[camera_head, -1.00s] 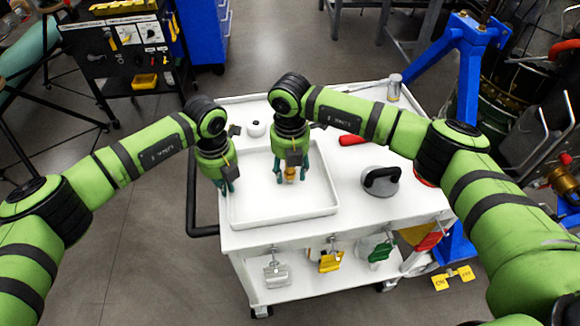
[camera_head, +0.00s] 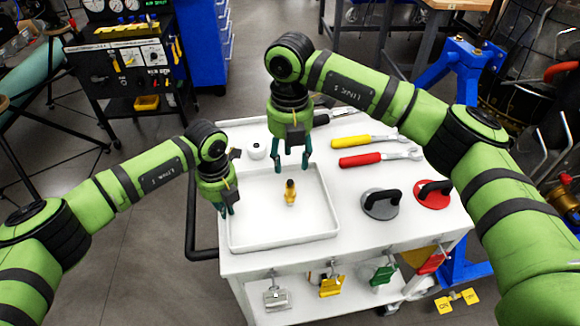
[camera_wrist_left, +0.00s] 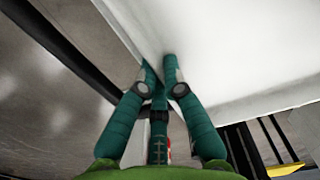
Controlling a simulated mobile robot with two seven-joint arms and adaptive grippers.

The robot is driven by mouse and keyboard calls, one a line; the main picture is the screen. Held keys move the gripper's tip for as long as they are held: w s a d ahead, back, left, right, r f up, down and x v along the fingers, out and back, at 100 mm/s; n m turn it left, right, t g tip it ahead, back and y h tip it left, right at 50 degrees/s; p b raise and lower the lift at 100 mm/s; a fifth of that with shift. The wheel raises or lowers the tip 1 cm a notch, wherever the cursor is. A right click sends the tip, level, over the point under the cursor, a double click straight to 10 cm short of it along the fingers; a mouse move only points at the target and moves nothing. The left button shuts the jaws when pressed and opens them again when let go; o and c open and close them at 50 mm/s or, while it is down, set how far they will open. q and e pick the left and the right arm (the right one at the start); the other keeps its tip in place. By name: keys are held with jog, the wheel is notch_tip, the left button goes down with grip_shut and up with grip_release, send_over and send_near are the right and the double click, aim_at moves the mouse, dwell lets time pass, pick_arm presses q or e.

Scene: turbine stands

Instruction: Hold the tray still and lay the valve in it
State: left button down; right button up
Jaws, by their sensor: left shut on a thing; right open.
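The white tray (camera_head: 255,237) lies on the cart top in the head view. The brass valve (camera_head: 290,191), with a dark upper end, stands inside the tray, right of its middle. My left gripper (camera_head: 225,211) is shut on the tray's left wall; the left wrist view shows its fingers (camera_wrist_left: 160,72) closed at the tray's edge (camera_wrist_left: 140,45). My right gripper (camera_head: 292,170) is open and empty above the valve, with its fingertips apart from it.
On the white cart (camera_head: 350,240), right of the tray, lie a yellow-handled tool (camera_head: 352,142), a red-handled tool (camera_head: 362,159), a grey suction cup (camera_head: 381,205) and a red one (camera_head: 432,194). A small white round item (camera_head: 257,151) stands behind the tray.

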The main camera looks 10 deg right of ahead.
pick_arm(q)
jog(key=c, duration=1.3)
grip_release()
jog(key=shift+r, duration=0.15)
notch_tip(320, 180, up, 12)
